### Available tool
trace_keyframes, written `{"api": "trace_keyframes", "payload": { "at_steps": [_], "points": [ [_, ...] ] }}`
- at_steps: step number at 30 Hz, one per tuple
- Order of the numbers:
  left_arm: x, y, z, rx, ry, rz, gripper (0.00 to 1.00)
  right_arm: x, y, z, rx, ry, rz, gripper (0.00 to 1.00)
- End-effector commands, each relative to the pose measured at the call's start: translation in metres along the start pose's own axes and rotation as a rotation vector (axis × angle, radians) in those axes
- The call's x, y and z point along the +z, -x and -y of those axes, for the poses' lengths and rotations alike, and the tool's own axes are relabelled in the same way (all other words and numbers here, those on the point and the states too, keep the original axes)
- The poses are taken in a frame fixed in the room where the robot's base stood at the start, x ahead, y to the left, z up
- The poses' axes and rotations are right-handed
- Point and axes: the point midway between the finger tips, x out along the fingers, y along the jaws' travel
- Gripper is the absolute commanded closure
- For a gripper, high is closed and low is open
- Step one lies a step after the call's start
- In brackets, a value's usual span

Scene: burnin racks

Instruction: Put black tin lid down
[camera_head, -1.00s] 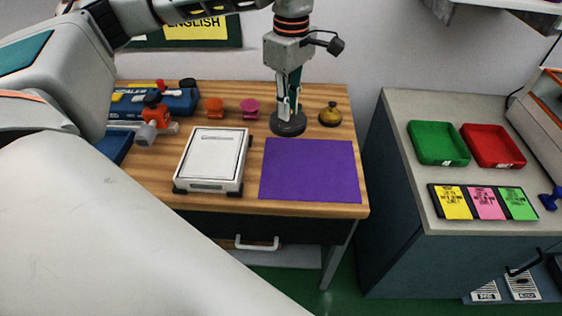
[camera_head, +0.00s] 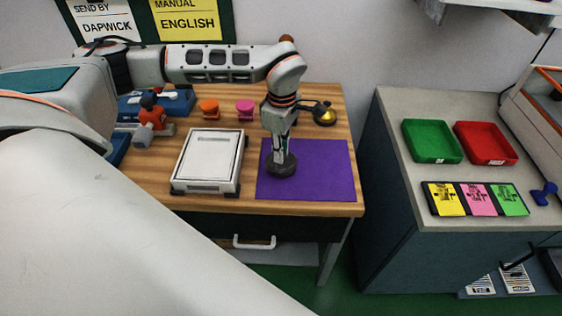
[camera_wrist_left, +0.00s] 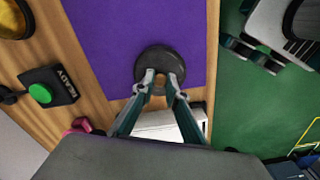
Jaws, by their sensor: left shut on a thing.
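The black tin lid (camera_head: 282,165) is a dark round disc with a knob on top. It is over the left part of the purple mat (camera_head: 325,172) on the wooden table. My left gripper (camera_head: 281,153) points down and is shut on the lid's knob. In the left wrist view the lid (camera_wrist_left: 160,60) lies over the purple mat (camera_wrist_left: 120,30), with the fingertips (camera_wrist_left: 160,82) at its knob. I cannot tell whether the lid touches the mat. My right gripper is not in view.
A white flat device (camera_head: 209,160) stands left of the mat. A green button box (camera_wrist_left: 45,92) shows in the wrist view. Green (camera_head: 431,141) and red (camera_head: 486,143) trays are on the right counter.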

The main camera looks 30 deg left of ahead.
Motion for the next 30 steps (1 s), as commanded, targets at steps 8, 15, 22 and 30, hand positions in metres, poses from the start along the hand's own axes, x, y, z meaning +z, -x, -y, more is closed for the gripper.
{"api": "trace_keyframes", "payload": {
  "at_steps": [8, 15, 22, 30],
  "points": [
    [0.0, -0.024, 0.001, -0.003, -0.001, -0.001, 1.0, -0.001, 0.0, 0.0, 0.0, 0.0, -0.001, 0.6],
    [0.001, -0.046, 0.0, 0.0, 0.0, 0.0, 1.0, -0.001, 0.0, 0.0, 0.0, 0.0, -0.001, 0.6],
    [0.001, -0.047, 0.0, 0.0, 0.0, 0.0, 1.0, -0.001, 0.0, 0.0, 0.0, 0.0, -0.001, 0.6],
    [0.001, -0.048, -0.001, 0.0, 0.0, 0.0, 0.7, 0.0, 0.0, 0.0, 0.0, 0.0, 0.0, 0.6]
  ]
}}
